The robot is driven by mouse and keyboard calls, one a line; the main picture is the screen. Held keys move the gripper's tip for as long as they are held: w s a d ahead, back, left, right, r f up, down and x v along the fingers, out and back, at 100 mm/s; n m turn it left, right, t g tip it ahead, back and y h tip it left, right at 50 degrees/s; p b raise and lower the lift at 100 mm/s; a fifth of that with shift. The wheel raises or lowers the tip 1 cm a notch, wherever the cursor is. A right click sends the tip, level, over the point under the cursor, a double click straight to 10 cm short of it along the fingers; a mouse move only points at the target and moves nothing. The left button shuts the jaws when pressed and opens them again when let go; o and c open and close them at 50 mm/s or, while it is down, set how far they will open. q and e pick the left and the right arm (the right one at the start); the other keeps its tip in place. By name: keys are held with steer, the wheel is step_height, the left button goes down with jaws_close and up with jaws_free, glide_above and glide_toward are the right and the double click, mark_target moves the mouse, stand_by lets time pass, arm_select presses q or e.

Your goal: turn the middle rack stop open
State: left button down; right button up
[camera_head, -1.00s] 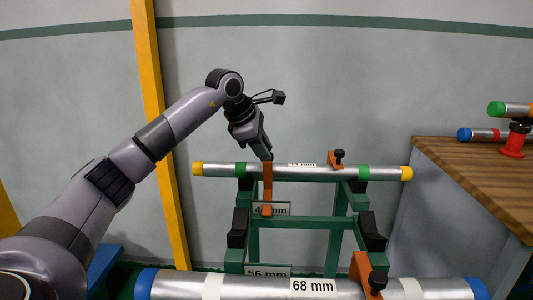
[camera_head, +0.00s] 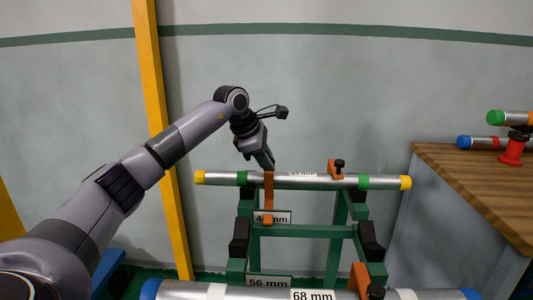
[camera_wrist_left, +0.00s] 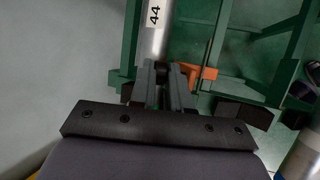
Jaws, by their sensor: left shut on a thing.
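A silver pipe (camera_head: 310,181) with yellow ends and green bands lies across the green rack (camera_head: 300,231). An orange stop (camera_head: 268,195) hangs in front of the pipe at the left, its arm pointing down. My left gripper (camera_head: 269,166) reaches down to the top of this stop. In the left wrist view the fingers of the left gripper (camera_wrist_left: 165,76) are closed around a small dark knob (camera_wrist_left: 162,70) beside the pipe marked 44 (camera_wrist_left: 155,40). The orange stop (camera_wrist_left: 206,73) shows just right of the fingers. My right gripper is out of view.
Another orange stop with a black knob (camera_head: 336,169) sits at the pipe's right. A larger pipe marked 68 mm (camera_head: 240,291) lies in front, with an orange stop (camera_head: 361,279). A yellow post (camera_head: 161,130) stands at left and a wooden bench (camera_head: 475,180) at right.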

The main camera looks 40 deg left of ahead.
arm_select(q)
steer(key=shift+w+a+p, duration=0.2)
steer(key=shift+w+p, duration=0.1)
steer(key=shift+p, duration=0.7)
steer(key=shift+w+a+f+p, duration=0.2)
steer(key=shift+f+p, duration=0.05)
steer(key=shift+p, duration=0.2)
steer(key=shift+w+a+f, duration=0.2)
steer(key=shift+f, duration=0.05)
steer(key=shift+w+a+f+p, duration=0.15)
steer(key=shift+w+f+p, duration=0.05)
steer(key=shift+f+p, duration=0.1)
steer(key=shift+r, duration=0.1)
steer(key=c, duration=1.4)
jaws_free()
steer(key=shift+o, duration=0.2)
steer(key=shift+w+a, duration=0.1)
